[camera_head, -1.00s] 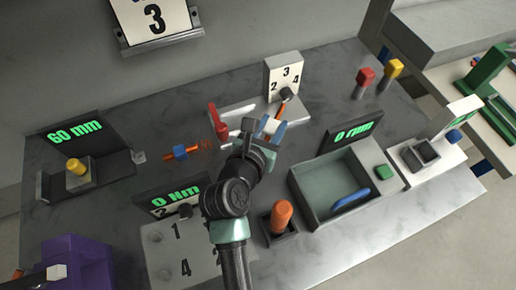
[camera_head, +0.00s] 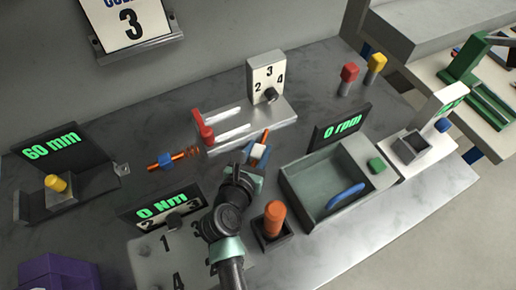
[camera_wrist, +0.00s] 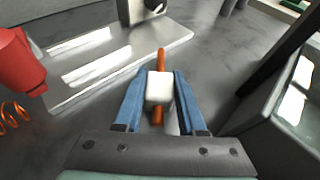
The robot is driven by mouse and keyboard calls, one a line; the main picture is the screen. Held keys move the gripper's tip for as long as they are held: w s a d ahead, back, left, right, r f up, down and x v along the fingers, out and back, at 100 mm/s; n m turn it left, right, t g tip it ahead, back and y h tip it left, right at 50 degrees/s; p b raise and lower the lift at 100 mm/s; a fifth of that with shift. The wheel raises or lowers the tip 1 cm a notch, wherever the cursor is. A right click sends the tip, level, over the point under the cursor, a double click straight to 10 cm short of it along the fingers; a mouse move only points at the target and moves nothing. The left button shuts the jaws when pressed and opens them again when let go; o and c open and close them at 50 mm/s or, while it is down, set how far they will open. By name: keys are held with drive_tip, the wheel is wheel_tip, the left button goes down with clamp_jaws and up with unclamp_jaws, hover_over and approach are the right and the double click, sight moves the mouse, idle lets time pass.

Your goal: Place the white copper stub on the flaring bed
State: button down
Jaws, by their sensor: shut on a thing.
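My gripper (camera_head: 257,158) is shut on the white copper stub (camera_wrist: 159,89), an orange rod through a white block. The blue fingers press the block from both sides in the wrist view, and the rod sticks out ahead and behind. The stub also shows in the head view (camera_head: 258,151), just off the front right edge of a grey plate (camera_head: 262,121). That plate, with bright strips and a red lever (camera_head: 202,127), looks like the flaring bed, though no label confirms it. The stub is apart from the plate; its height above the bench is hard to tell.
A dial panel marked 2, 3, 4 (camera_head: 266,72) stands at the plate's far end. A green-grey tray (camera_head: 301,192) with a blue piece is to the right. An orange-handled tool (camera_head: 273,219) stands in front. A blue-collared orange coil (camera_head: 166,159) lies left.

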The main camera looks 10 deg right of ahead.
drive_tip(key=c, duration=0.5)
unclamp_jaws()
drive_tip(key=shift+f, duration=0.15)
